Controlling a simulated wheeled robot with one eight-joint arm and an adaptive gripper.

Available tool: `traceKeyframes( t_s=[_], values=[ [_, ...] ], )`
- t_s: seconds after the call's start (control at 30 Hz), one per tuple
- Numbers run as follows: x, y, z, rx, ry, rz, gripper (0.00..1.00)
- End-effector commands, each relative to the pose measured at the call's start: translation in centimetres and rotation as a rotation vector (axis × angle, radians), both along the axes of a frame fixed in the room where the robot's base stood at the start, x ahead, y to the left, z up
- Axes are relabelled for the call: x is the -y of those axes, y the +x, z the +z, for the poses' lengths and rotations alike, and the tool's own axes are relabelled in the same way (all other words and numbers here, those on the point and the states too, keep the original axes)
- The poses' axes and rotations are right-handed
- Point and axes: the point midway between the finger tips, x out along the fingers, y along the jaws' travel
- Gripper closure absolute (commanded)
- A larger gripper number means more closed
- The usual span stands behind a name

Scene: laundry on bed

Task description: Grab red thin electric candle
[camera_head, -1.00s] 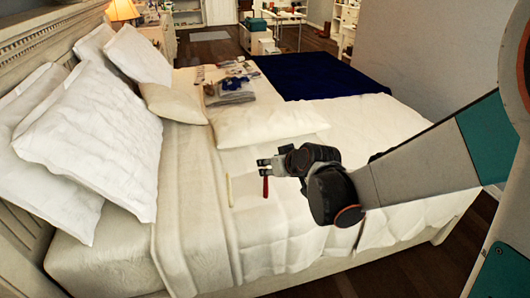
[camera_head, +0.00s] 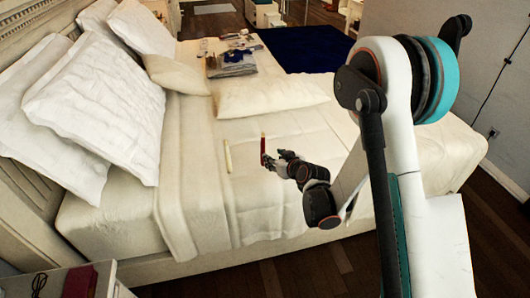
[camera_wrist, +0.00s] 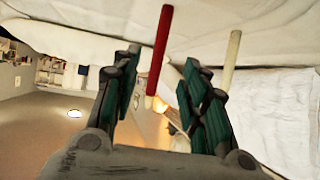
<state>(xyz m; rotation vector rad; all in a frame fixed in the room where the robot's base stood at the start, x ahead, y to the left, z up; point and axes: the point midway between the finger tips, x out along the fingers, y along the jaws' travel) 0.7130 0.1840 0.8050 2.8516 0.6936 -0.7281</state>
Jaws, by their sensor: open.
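The red thin electric candle (camera_head: 263,144) lies or stands on the white bed, close to my gripper (camera_head: 272,158) in the head view. In the wrist view the red candle (camera_wrist: 159,50) shows as a long red rod with a pale end, between the two open fingers of my gripper (camera_wrist: 155,95). Whether the fingers touch it I cannot tell. A similar cream-coloured candle (camera_head: 228,156) lies on the bed to the left of the red one. In the wrist view the cream candle (camera_wrist: 232,55) is to the right, outside the fingers.
The white bed sheet (camera_head: 205,195) is clear around the candles. A flat white pillow (camera_head: 270,96) lies behind them, with folded clothes (camera_head: 232,63) and a dark blue blanket (camera_head: 305,50) farther back. Large pillows (camera_head: 95,110) lean at the headboard. A nightstand (camera_head: 45,283) is at the lower left.

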Motion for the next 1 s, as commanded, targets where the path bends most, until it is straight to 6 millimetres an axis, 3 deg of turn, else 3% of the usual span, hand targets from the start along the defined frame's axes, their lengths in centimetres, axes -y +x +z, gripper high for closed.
traceKeyframes(
  t_s=[0.4, 0.67, 1.0],
  values=[
    [-2.2, 4.3, -2.8, 0.000, 0.000, 0.000, 0.60],
    [-2.7, 5.3, -3.3, 0.000, 0.001, 0.000, 0.60],
    [-4.5, 8.8, -5.6, 0.000, 0.001, 0.000, 0.60]
  ],
)
